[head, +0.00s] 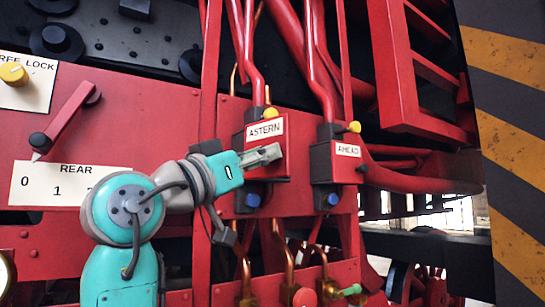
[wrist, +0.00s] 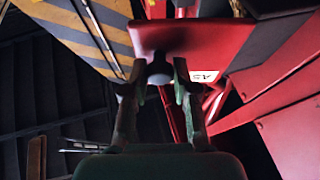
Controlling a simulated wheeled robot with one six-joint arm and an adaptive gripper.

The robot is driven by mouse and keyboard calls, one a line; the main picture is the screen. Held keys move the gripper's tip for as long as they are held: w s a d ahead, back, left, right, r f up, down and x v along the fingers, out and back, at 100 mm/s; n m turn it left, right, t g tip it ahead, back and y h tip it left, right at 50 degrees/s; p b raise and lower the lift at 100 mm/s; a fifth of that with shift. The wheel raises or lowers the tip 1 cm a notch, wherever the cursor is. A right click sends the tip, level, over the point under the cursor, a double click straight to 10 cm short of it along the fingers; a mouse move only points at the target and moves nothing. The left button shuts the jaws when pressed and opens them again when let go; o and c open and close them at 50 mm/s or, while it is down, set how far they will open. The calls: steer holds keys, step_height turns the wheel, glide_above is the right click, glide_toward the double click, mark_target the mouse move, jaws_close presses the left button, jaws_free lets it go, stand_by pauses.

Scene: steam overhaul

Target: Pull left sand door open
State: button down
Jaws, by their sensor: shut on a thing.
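The left sand box (head: 252,195), under the white ASTERN label (head: 264,129), is dark with a red door (head: 280,168) on its front. My gripper (head: 272,153) reaches across this door from the left. In the wrist view, my fingers (wrist: 158,75) are shut on a grey round knob (wrist: 159,68) below a red plate (wrist: 178,36), which looks like the door. The plate stands over a dark surface. I cannot tell how far the door is open. The gripper hides part of the door and its knob in the head view.
The matching AHEAD box (head: 325,195) stands close to the right, with a yellow knob (head: 354,127) above it. Red pipes (head: 318,65) run down to both boxes. Copper pipes (head: 280,240) run below. A red lever (head: 66,120) and REAR plate (head: 70,184) are left.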

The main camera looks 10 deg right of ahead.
steer(key=shift+a+m+g+h, duration=0.65)
steer(key=shift+m+g, duration=0.1)
steer(key=shift+g, duration=0.6)
steer(key=shift+a+m+g+h, duration=0.55)
steer(key=shift+a+m+g, duration=0.15)
steer(key=shift+g, duration=0.65)
steer(key=shift+w, duration=0.1)
steer(key=c, duration=0.9)
jaws_free()
steer(key=v, duration=1.2)
